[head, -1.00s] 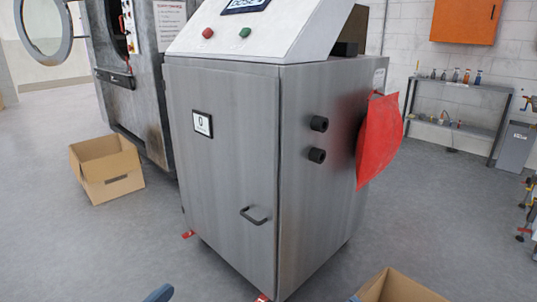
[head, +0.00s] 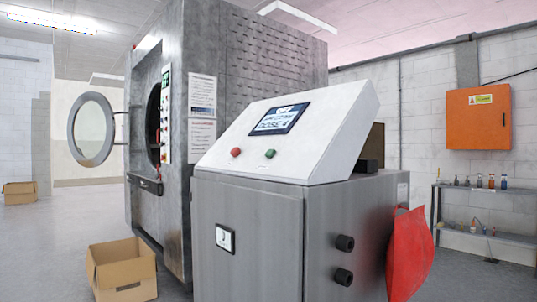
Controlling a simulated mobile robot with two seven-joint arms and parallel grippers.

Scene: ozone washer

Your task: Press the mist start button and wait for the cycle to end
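A grey metal cabinet (head: 270,240) stands in the middle of the head view. Its sloped white panel (head: 315,150) carries a lit screen (head: 278,120), which seems to read "DOSE" with a figure too small to be sure of. Below the screen are a red button (head: 235,152) at left and a green button (head: 270,154) at right. I cannot read any label naming the mist start button. Neither of my grippers is in view, and nothing touches the panel.
A large washer (head: 215,100) stands behind at left, its round door (head: 92,130) swung open. An open cardboard box (head: 122,270) sits on the floor at left. A red sheet-like item (head: 408,252) hangs on the cabinet's right side. An orange wall box (head: 478,117) and a shelf (head: 490,207) are at right.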

